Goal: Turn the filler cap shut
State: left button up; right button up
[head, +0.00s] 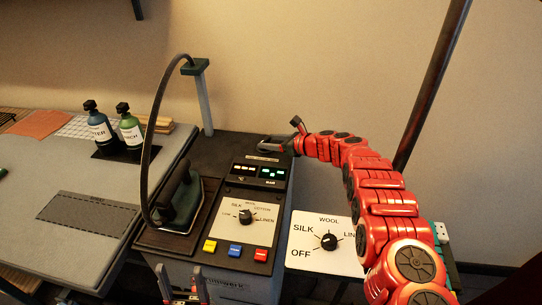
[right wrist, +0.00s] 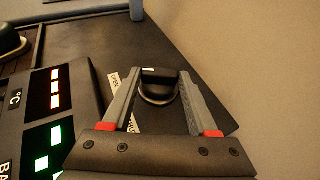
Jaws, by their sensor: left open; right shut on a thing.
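The black filler cap (right wrist: 158,95) sits on the dark top of the ironing station, seen in the right wrist view with a white label marked OPEN (right wrist: 117,82) beside it. My right gripper (right wrist: 160,74) has its two grey fingers on either side of the cap and is shut on it. In the head view my right gripper (head: 272,146) is at the back right of the station, behind the display, and mostly hides the cap there. My left gripper (head: 184,284) is open and empty at the bottom edge, in front of the station. The cap's turn angle is hard to tell.
The iron (head: 180,203) stands on its rest at the station's left, with a cable arching to a post (head: 203,100). The display (head: 259,172), dial (head: 246,216) and coloured buttons (head: 235,249) are in front. Two bottles (head: 131,128) stand left. A second dial panel (head: 313,262) is right.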

jog(key=shift+w+n+y+b, duration=0.3)
jog(key=shift+n+b, duration=0.1)
jog(key=shift+b, duration=2.7)
jog(key=shift+s+d+r+g+b, duration=0.1)
jog(key=shift+d+g+b, duration=0.05)
jog(key=shift+g+b, duration=0.35)
jog(key=o, duration=1.4)
jog(key=shift+s, duration=0.15)
